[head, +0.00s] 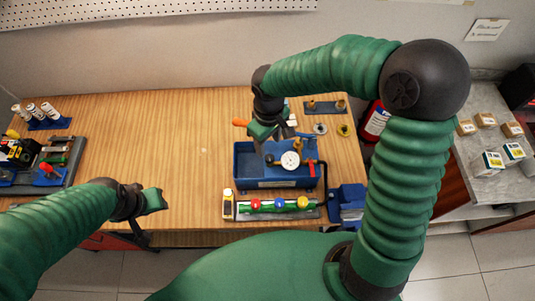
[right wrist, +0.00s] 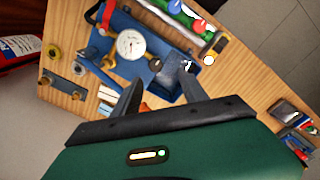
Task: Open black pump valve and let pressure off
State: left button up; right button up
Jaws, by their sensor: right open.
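The pump is a blue open-topped box (head: 255,184) near the table's front edge, with a round white gauge (head: 290,160) and brass fittings. In the right wrist view the gauge (right wrist: 131,44) shows again, and a small black knob (right wrist: 155,65), apparently the pump valve, sits at the end of a brass part. My right gripper (head: 280,138) is above the back of the box. Its fingers are apart and empty, with the knob showing between them in the wrist view; contact is not visible. My left gripper (head: 151,203) is low at the table's front, away from the pump; its jaw gap is unclear.
A manifold with red, blue and yellow knobs (head: 279,205) lies in front of the box. A blue bin (head: 348,203) stands to its right. An orange-handled tool (head: 241,123) lies behind. A tool tray (head: 40,160) is far left. The table's left middle is clear.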

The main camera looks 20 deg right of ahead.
aim_at(270, 157)
jog(key=f, duration=0.3)
jog(key=w+d+f, duration=0.1)
jog(key=f, duration=0.6)
jog(key=shift+w+d, duration=0.3)
jog(key=shift+w, duration=0.1)
jog(key=shift+s+a+f, duration=0.1)
jog(key=shift+s+f, duration=0.05)
jog(key=shift+s+a, duration=0.15)
jog(key=shift+a, duration=0.05)
jog(key=shift+s+a, duration=0.15)
jog(key=shift+a, duration=0.1)
jog(key=shift+c, duration=0.2)
jog(key=shift+w, duration=0.2)
jog(key=c, duration=0.5)
jog(key=shift+d, duration=0.3)
grip_shut()
pick_arm(q)
jog(key=shift+w+d+r, duration=0.1)
jog(key=shift+w+d, duration=0.25)
jog(key=shift+w, duration=0.35)
pick_arm(e)
jog(key=shift+a, duration=0.1)
